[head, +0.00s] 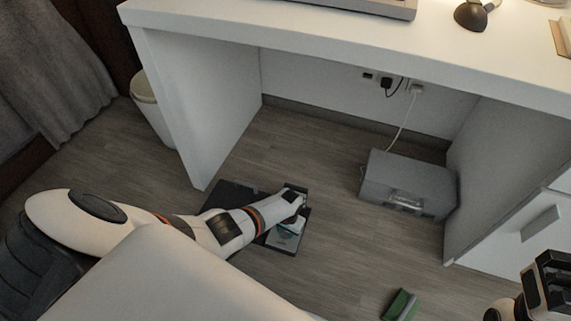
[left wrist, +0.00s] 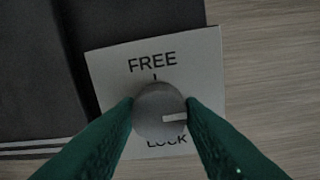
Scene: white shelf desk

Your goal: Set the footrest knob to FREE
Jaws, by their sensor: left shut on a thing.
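The footrest (head: 232,190) is a dark flat panel on the floor under the desk, partly hidden by my left arm. In the left wrist view a white label plate (left wrist: 205,70) reads FREE at the top and LOCK at the bottom; LOCK is partly covered. The round grey knob (left wrist: 155,108) sits between the words, and its white pointer mark points right, slightly toward LOCK. My left gripper (left wrist: 160,115) is shut on the knob, a green finger on each side. The plate also shows in the head view (head: 285,238). My right gripper (head: 545,285) is at the lower right, away from the footrest.
A grey metal box (head: 407,180) stands on the floor under the desk (head: 330,45), right of the footrest. A green object (head: 400,306) lies on the floor at the front. A white bin (head: 150,105) stands left of the desk. Floor between footrest and box is clear.

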